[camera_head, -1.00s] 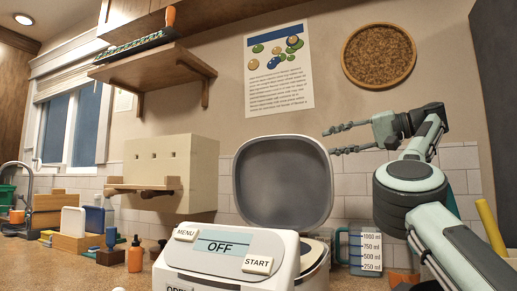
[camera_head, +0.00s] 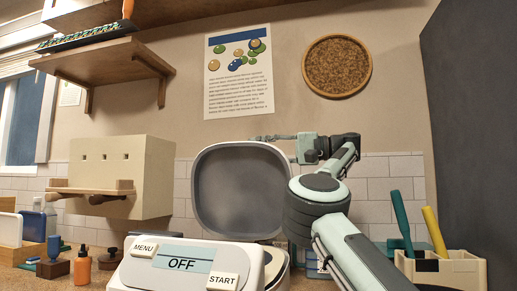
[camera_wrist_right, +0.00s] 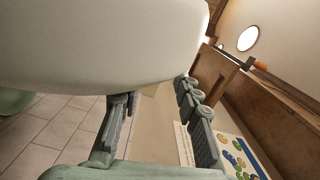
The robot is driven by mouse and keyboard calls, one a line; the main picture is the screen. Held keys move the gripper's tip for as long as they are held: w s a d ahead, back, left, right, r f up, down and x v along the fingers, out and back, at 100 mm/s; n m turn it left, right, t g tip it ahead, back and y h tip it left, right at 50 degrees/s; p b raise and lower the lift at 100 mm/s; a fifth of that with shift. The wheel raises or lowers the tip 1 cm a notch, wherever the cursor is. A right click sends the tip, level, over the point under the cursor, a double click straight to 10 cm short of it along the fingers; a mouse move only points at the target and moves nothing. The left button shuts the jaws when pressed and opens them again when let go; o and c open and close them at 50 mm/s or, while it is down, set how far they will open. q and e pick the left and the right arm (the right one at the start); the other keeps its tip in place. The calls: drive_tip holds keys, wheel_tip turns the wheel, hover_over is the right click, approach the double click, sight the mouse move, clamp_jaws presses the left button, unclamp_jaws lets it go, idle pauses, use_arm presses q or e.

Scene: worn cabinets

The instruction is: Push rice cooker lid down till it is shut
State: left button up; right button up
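The rice cooker (camera_head: 185,265) stands on the counter, its panel reading OFF with MENU and START buttons. Its lid (camera_head: 240,190) stands open, nearly upright, with its grey inner face towards me. My right gripper (camera_head: 268,137) is at the lid's upper right edge, pointing left, with one finger showing along the top rim and the rest partly hidden behind the lid. In the right wrist view the lid's smooth white outer side (camera_wrist_right: 100,40) is close to the spread, empty fingers (camera_wrist_right: 160,92). I cannot tell whether they touch it. My left gripper is out of view.
A beige box with a wooden ledge (camera_head: 120,178) is on the wall left of the lid. A shelf (camera_head: 105,58) hangs above it. A caddy with tools (camera_head: 445,268) stands at right. An orange bottle (camera_head: 82,267) stands at left.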

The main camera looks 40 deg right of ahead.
drive_tip(key=shift+w+a, duration=0.1)
drive_tip(key=shift+w, duration=0.05)
drive_tip(key=shift+c, duration=0.6)
clamp_jaws()
drive_tip(key=shift+a+f, duration=0.1)
